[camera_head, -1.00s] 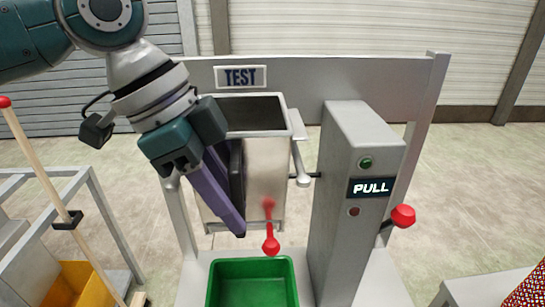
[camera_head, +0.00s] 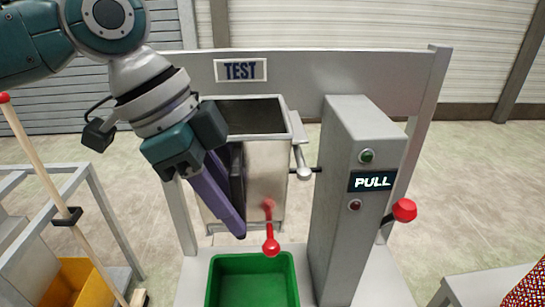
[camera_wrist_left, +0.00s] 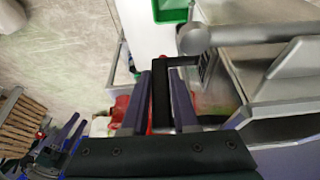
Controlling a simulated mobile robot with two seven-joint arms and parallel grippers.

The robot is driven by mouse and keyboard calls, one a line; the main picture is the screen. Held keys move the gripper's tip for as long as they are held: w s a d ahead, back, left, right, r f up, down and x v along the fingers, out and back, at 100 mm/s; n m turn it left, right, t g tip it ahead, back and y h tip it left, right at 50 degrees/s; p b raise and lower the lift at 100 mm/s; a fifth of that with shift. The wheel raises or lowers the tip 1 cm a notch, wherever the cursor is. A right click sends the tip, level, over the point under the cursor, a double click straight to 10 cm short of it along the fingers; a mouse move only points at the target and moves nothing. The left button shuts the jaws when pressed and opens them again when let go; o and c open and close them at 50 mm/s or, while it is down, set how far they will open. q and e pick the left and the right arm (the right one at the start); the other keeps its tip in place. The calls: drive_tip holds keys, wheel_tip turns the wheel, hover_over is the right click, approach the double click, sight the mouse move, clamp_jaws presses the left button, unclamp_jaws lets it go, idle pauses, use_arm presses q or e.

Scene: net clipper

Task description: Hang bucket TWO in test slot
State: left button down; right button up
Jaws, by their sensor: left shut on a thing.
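A grey metal bucket (camera_head: 266,165) with an open top is upright in the test stand, below the TEST sign (camera_head: 240,70). No number shows on it, so I cannot tell if it is bucket TWO. My left gripper (camera_head: 236,222) is at the bucket's left side. In the left wrist view its purple fingers (camera_wrist_left: 161,100) are shut on the bucket's black handle (camera_wrist_left: 162,84). A pale arm with a round end (camera_head: 304,173) is at the bucket's right edge; whether it bears the bucket is unclear. Purple finger-like parts (camera_wrist_left: 66,136), possibly my right gripper, show at lower left.
A grey post (camera_head: 345,200) with a lit PULL display (camera_head: 372,182) and a red-knobbed lever (camera_head: 404,210) stands right of the bucket. A green bin (camera_head: 252,262) sits below in front. A rack with a yellow bin (camera_head: 78,284) is at left.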

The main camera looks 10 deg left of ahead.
use_arm(q)
drive_tip(key=shift+f+b, duration=0.3)
drive_tip(key=shift+f, duration=0.2)
drive_tip(key=c, duration=0.9)
unclamp_jaws()
drive_tip(key=shift+w, duration=0.1)
drive_tip(key=shift+c, duration=0.2)
drive_tip(key=o, duration=0.3)
drive_tip(key=shift+o, duration=0.2)
drive_tip(key=shift+f, duration=0.1)
